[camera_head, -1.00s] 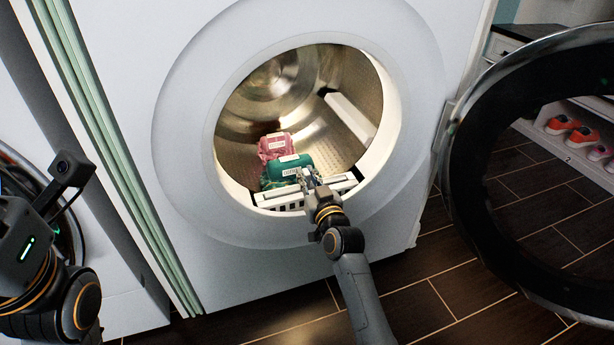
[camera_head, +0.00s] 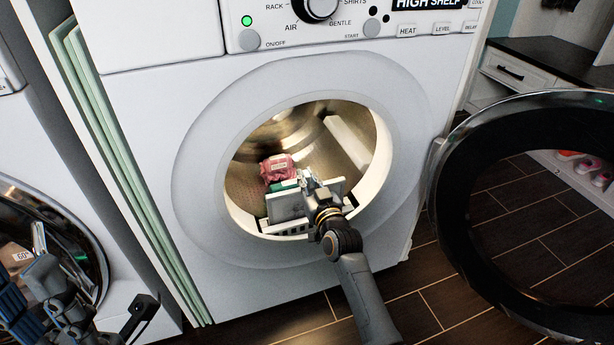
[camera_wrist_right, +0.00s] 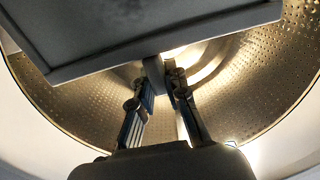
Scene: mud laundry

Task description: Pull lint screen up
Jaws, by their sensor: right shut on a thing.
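The lint screen (camera_head: 288,206) is a pale flat panel standing up out of its slotted housing (camera_head: 285,230) at the lower front rim of the dryer opening. My right gripper (camera_head: 309,184) is shut on a small tab at the screen's upper edge. In the right wrist view the screen (camera_wrist_right: 110,35) spans the upper left as a grey framed panel, with the gripper's fingers (camera_wrist_right: 163,82) closed on its tab. The screen's lower edge is hard to make out. My left gripper (camera_head: 52,285) is low at the left, away from the screen; its fingers are unclear.
A pink bundle (camera_head: 278,168) and a mostly hidden green bundle (camera_head: 284,186) lie in the drum behind the screen. The round door (camera_head: 452,215) stands open at the right. Green panels (camera_head: 118,165) separate the dryer from another machine at the left.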

